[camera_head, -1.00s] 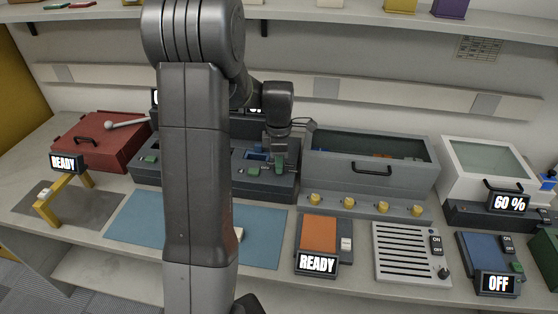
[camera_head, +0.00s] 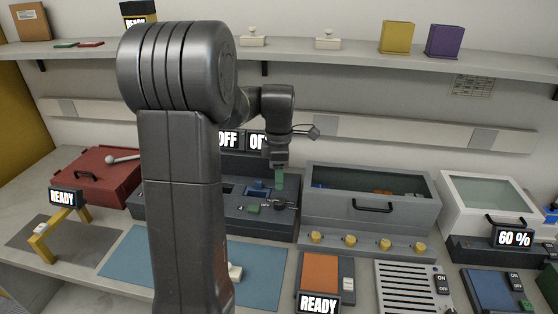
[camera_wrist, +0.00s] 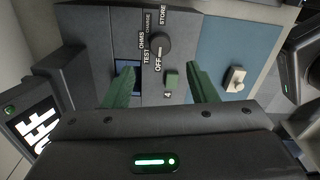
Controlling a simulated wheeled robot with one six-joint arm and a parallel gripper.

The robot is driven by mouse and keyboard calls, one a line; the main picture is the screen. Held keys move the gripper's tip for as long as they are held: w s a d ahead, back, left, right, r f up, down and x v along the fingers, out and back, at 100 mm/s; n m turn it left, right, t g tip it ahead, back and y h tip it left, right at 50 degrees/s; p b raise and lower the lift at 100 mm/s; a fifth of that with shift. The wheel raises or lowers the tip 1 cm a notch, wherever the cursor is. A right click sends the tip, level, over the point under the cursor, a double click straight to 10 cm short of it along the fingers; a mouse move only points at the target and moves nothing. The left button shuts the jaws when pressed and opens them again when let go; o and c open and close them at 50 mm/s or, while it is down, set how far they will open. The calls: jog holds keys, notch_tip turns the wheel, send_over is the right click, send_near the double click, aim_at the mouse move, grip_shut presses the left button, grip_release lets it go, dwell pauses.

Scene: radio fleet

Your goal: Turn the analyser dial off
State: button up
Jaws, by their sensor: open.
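The analyser (camera_head: 240,222) is a dark grey bench unit at the middle back of the counter. Its round black dial (camera_wrist: 160,45) shows in the wrist view, with the labels TEST, OHMS, CHARGE, STORE and OFF around it. The dial's white mark appears to point toward OFF. In the head view my gripper (camera_head: 280,180) hangs above the analyser's right part.
Two displays (camera_head: 228,140) behind the analyser read OFF, the right one partly hidden. A grey glass-topped box (camera_head: 425,208) stands to the right and a red case (camera_head: 85,180) to the left. A blue mat (camera_head: 262,275) lies in front. My arm hides the analyser's left part.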

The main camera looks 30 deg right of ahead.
notch_tip(320, 180, up, 5)
send_over(279, 201)
jog(key=shift+w, duration=0.15)
dwell(0.5)
notch_tip(279, 201, down, 14)
jog(key=shift+r, duration=0.1)
dwell(0.4)
jog(key=shift+r, duration=0.1)
